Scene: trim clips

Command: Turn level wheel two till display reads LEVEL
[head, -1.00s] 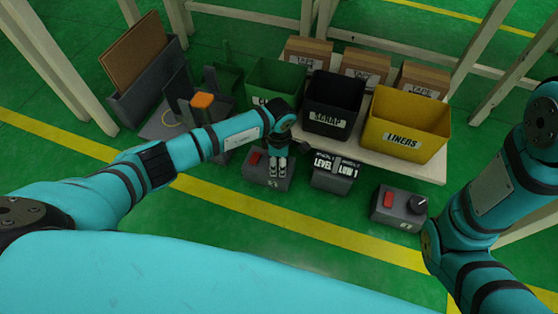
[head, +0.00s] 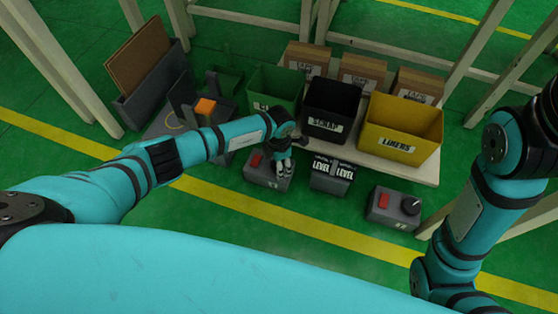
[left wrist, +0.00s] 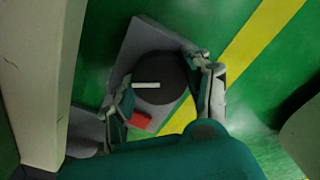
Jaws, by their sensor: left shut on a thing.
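My left gripper (head: 279,170) reaches down onto the left control box (head: 255,176). In the left wrist view, its fingers (left wrist: 164,75) are on both sides of a dark round wheel (left wrist: 166,70) with a white mark, and it is shut on this wheel. The gripper hides most of the wheel in the head view. A second control box (head: 393,207) with a dark wheel (head: 411,205) and a red button stands farther right. My right gripper is out of the frame.
A green bin (head: 272,87), a black SCRAP bin (head: 332,105) and a yellow LINERS bin (head: 402,125) stand behind the boxes. Cartons (head: 362,72) are behind the bins. White posts stand at both sides. The green floor in front is clear.

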